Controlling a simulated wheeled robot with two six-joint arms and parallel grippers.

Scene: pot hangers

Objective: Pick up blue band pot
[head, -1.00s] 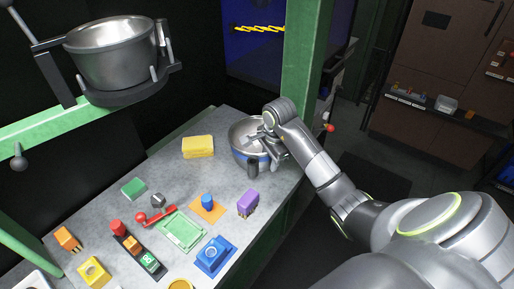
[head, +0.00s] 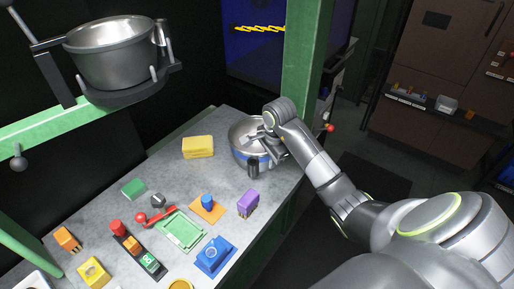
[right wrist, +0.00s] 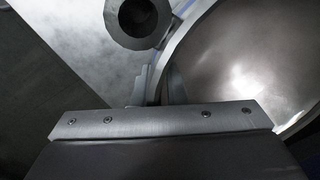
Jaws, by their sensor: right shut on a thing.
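The blue band pot (head: 240,152) is a silver metal pot with a blue stripe and a dark handle, standing at the far right end of the grey counter. My right gripper (head: 264,142) reaches over its right side from above and is shut on the pot's edge. My arm hides part of the pot. In the right wrist view the shiny pot interior (right wrist: 250,70) fills the right side, and a dark round handle end shows at the top. My left gripper is not in view.
A yellow sponge (head: 198,147) lies left of the pot and a purple block (head: 248,203) stands in front of it. Several coloured blocks and trays cover the near counter. Another silver pot (head: 112,55) sits in a dark hanger on a green beam. A green post (head: 305,60) rises behind the pot.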

